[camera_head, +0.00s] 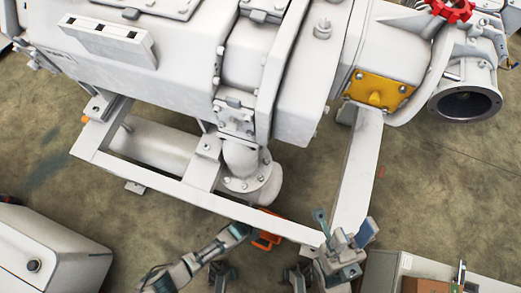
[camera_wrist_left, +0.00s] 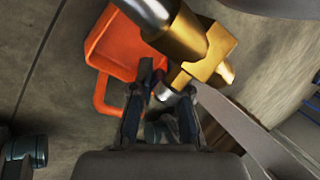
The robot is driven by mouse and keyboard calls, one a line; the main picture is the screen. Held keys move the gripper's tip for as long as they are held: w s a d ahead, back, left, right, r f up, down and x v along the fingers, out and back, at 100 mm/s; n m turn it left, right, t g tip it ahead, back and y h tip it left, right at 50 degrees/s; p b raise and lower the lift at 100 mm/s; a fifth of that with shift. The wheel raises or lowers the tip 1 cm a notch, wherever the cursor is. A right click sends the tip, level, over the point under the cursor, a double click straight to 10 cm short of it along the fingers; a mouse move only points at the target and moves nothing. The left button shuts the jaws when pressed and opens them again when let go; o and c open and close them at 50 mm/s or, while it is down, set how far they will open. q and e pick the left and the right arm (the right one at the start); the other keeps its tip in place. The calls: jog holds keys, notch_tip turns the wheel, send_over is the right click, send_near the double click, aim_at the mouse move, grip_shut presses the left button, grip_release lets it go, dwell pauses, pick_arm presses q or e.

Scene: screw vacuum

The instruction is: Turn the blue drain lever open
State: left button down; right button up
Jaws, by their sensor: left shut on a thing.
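In the left wrist view, my left gripper (camera_wrist_left: 160,115) is at the brass drain valve (camera_wrist_left: 205,50). Its two dark fingers close around a small bluish-grey part just below the valve, which looks like the drain lever (camera_wrist_left: 160,130); most of it is hidden between the fingers.
An orange container (camera_wrist_left: 110,45) lies under the valve and also shows in the head view (camera_head: 267,240). The large white vacuum pump (camera_head: 180,40) stands on a white frame (camera_head: 250,222). A grey cabinet (camera_head: 45,255) stands at left and a box (camera_head: 420,270) at lower right.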

pick_arm(q)
jog(key=shift+s+a+f, duration=0.1)
jog(key=shift+a, duration=0.05)
jog(key=shift+h, duration=0.3)
jog(key=c, duration=1.2)
grip_release()
jog(key=shift+o, duration=0.2)
jog(key=v, duration=0.7)
jog(key=shift+r, duration=0.25)
